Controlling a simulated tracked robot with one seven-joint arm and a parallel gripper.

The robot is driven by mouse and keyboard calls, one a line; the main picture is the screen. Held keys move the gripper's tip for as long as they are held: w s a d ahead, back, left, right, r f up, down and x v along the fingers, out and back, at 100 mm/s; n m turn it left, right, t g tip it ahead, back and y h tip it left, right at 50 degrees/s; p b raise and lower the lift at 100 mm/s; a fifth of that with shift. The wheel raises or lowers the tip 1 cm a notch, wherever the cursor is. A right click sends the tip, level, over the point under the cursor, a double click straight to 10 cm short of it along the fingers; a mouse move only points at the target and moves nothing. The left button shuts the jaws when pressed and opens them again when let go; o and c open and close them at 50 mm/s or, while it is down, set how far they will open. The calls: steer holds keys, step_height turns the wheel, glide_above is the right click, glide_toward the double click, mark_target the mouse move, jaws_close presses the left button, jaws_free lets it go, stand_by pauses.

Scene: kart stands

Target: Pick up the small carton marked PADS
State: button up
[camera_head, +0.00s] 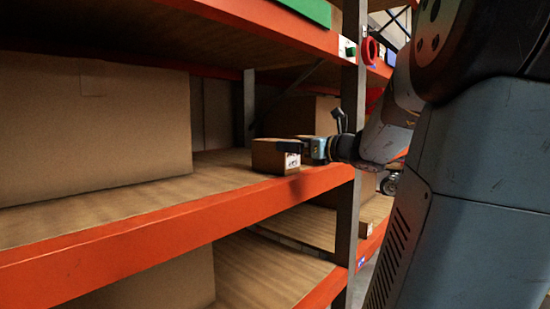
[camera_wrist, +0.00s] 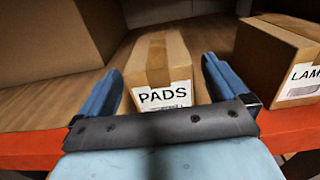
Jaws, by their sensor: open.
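The small carton marked PADS (camera_wrist: 158,62) stands on the wooden shelf between the two blue fingers of my gripper (camera_wrist: 163,85) in the wrist view. Its white label faces me, its lower part hidden by my gripper's dark crossbar. My gripper is open, with a finger on each side of the carton and a visible gap on both sides. In the head view my gripper (camera_head: 310,149) reaches in at the shelf's front edge, beside a small brown carton (camera_head: 270,157). Which carton that is I cannot read there.
A carton marked LAM, its label cut off (camera_wrist: 275,60), stands close on the right in the wrist view. A large brown box (camera_head: 95,130) fills the shelf's left side. The orange shelf beam (camera_head: 180,220) runs along the front, and a grey upright (camera_head: 347,215) stands near my arm.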

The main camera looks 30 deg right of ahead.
mark_target(265, 159)
steer(key=shift+x, duration=2.7)
steer(key=shift+s+r, duration=0.1)
steer(key=shift+r, duration=0.1)
steer(key=c, duration=1.2)
steer(key=shift+c, duration=0.2)
